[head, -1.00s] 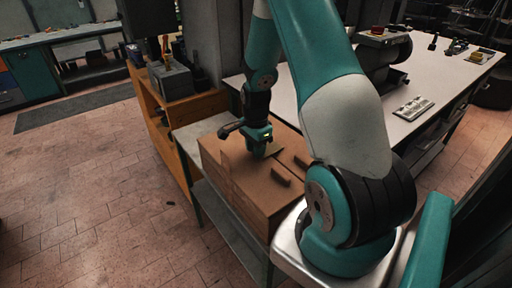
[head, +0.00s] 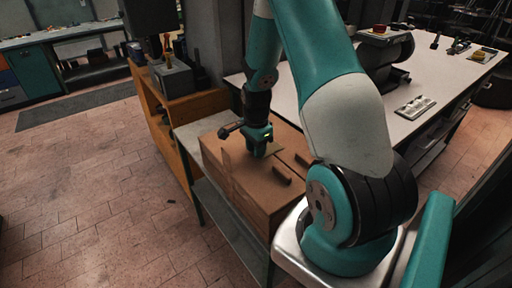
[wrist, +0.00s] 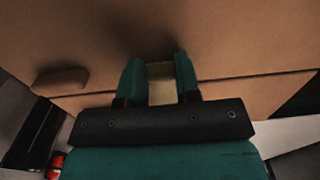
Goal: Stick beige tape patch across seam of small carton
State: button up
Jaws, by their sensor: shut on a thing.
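The brown carton (head: 233,188) stands on a grey bench beside my arm, its top facing up. In the wrist view, the carton top (wrist: 245,35) fills most of the picture, and a dark seam runs across it behind the fingers. My gripper (head: 261,155) points down over the carton's top. In the wrist view, my gripper (wrist: 158,68) is shut on the beige tape patch (wrist: 160,92), whose small pale face shows between the two fingers. The patch overlaps the seam line in that view. I cannot tell whether it touches the carton.
Small brown raised pieces (head: 282,175) lie on the carton top near my gripper. An orange-brown shelf unit (head: 200,103) stands behind left. The tiled floor (head: 90,210) at left is open.

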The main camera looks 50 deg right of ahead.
jog(key=shift+f, duration=0.2)
dwell(0.7)
jog(key=o, duration=1.3)
jog(key=shift+r, duration=0.1)
jog(key=shift+r+p, duration=2.85)
jog(key=shift+r, duration=0.65)
